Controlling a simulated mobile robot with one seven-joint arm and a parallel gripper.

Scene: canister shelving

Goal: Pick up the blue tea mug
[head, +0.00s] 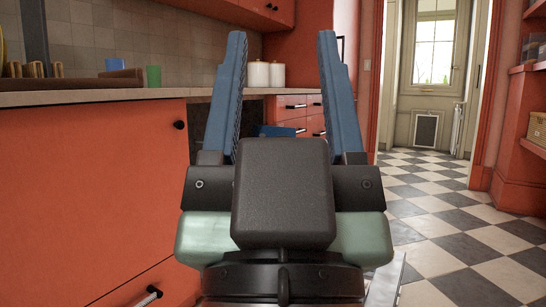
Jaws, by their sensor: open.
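My gripper (284,45) fills the middle of the head view, with its two blue fingers pointing up and spread wide apart. Nothing is held between them. A small blue patch (276,130) shows between the fingers, just above the dark gripper body, which hides whatever lies below it. I cannot tell whether this patch is the blue tea mug.
A counter (100,97) with orange-red cabinets runs along the left. On it stand a green cup (153,77), a brown tray (70,82) and two white canisters (258,75) further back. Checkered floor (450,215) lies open to the right, with shelves (540,120) at the right edge.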

